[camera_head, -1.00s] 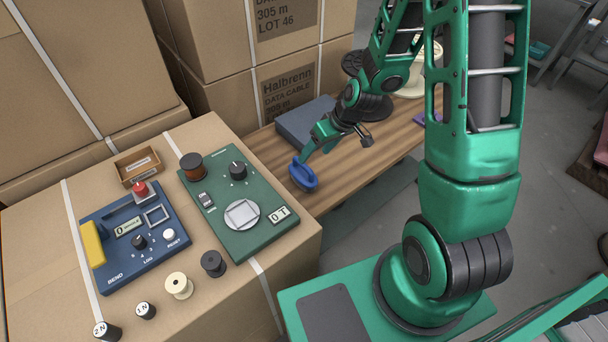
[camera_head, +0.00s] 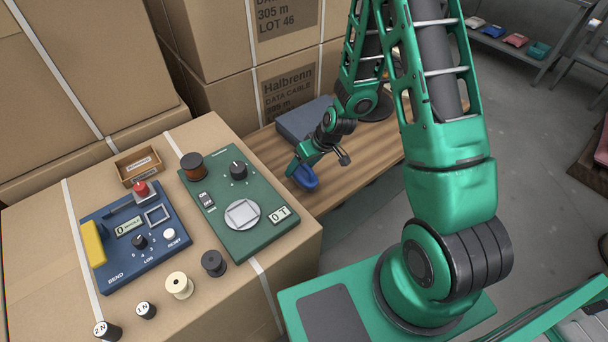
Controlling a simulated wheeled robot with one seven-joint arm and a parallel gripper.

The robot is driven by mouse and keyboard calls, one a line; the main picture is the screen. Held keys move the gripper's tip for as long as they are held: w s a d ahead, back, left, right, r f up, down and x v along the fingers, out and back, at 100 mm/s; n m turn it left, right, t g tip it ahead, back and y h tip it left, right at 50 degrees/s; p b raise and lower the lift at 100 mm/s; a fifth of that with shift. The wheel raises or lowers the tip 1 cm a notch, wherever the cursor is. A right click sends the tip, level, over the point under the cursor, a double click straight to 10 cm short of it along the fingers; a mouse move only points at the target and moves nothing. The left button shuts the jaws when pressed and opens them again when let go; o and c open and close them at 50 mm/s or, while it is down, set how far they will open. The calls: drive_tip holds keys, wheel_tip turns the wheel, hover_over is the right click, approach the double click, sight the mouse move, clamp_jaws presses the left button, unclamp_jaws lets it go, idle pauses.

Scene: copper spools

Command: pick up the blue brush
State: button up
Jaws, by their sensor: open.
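The blue brush (camera_head: 308,181) lies on the wooden bench (camera_head: 345,183), near its left end beside the green panel. Its upper left part is covered by my gripper. My gripper (camera_head: 292,169) is open, its green fingers low over the brush. I cannot tell whether the fingers touch the brush or stand around it.
A dark grey box (camera_head: 304,119) lies just behind my gripper. A green panel (camera_head: 262,237) with a copper spool (camera_head: 193,167) and a blue panel (camera_head: 118,262) sit on the cardboard box at left. Tall cartons (camera_head: 245,60) stand behind the bench.

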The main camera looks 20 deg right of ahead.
drive_tip(key=shift+x, duration=0.9)
drive_tip(key=c, duration=1.2)
drive_tip(key=shift+r, duration=0.15)
wheel_tip(320, 180, up, 10)
drive_tip(key=shift+f, duration=0.1)
